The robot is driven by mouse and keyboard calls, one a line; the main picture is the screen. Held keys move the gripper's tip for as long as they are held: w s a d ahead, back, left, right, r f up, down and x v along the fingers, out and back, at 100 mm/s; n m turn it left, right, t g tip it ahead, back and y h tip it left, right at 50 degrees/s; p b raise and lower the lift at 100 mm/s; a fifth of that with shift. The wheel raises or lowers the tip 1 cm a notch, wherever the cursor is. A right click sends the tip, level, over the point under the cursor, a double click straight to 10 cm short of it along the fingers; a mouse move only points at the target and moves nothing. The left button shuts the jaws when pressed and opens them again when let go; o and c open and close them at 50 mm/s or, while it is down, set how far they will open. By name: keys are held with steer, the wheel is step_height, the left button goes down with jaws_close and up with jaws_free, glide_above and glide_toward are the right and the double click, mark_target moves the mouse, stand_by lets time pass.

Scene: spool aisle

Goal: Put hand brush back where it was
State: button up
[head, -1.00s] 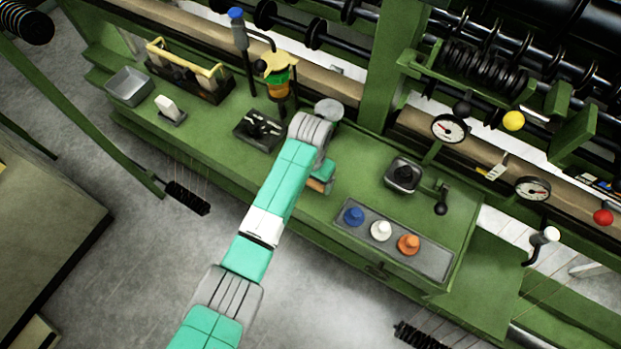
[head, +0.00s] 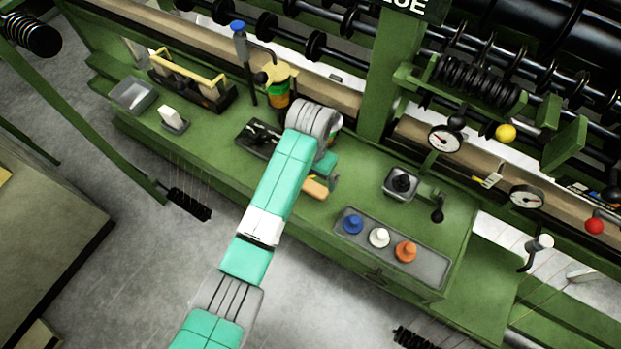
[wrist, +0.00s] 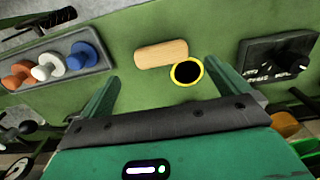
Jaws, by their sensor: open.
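A pale wooden piece with rounded ends, which looks like the back of the hand brush (wrist: 161,53), lies on the green bench top in the wrist view. It also shows in the head view (head: 315,188), just below my gripper (head: 326,167); no bristles can be made out. In the wrist view my gripper (wrist: 160,72) has its two green fingers spread wide, with nothing between them. The brush lies beyond the fingertips, apart from them. A yellow-rimmed round black opening (wrist: 187,71) is right beside the brush's end.
A grey tray (head: 345,236) with blue, white and orange knobbed pieces is to the right. A black dial plate (head: 252,139), yellow-handled caddy (head: 208,92), grey bin (head: 134,95) and white-topped block (head: 173,119) stand left. Bench between gripper and tray is clear.

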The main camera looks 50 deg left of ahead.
step_height(320, 180, up, 4)
steer(key=shift+r+p, duration=0.25)
steer(key=shift+p, duration=0.05)
stand_by(0.4)
